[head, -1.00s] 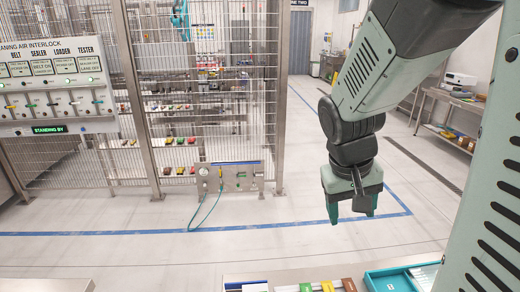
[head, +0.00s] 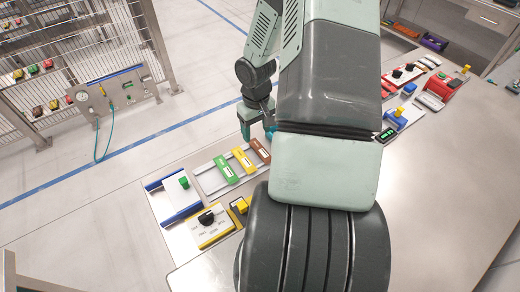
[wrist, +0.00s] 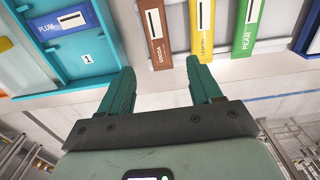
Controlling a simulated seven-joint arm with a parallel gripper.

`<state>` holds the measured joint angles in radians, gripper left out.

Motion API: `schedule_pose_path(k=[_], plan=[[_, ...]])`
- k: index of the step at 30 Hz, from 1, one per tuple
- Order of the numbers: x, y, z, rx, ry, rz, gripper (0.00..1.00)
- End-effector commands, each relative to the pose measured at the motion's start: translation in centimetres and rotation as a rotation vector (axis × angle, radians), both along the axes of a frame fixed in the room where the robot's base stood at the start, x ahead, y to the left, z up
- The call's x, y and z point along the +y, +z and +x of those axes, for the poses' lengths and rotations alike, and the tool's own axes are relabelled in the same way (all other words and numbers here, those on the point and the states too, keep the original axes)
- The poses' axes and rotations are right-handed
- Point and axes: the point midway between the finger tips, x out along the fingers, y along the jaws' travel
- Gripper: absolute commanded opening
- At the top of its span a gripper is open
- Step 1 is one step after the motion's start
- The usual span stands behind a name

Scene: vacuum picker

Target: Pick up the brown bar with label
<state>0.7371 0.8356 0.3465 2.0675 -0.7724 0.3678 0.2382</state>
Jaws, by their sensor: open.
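The brown bar (head: 260,151) lies on a pale rack on the table, at the right end of a row with a yellow bar (head: 243,160) and a green bar (head: 226,168). In the wrist view the brown bar (wrist: 156,36) shows a white label with a dark stripe and the word COCOA. My gripper (head: 256,128) is just beyond the row's far end. In the wrist view my gripper (wrist: 160,78) is open and empty, its teal fingers pointing toward the brown bar, which lies ahead between their lines.
The yellow bar (wrist: 201,32) is close beside the brown one, with the green bar (wrist: 247,28) beyond. A teal tray (wrist: 92,75) holding a blue PLUM bar (wrist: 62,22) stands on the other side.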

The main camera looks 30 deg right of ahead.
Motion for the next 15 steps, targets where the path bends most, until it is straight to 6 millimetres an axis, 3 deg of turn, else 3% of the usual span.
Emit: schedule_pose_path(k=[15], plan=[[0.0,-5.6,-0.1,0.001,0.0,-0.001,0.64]])
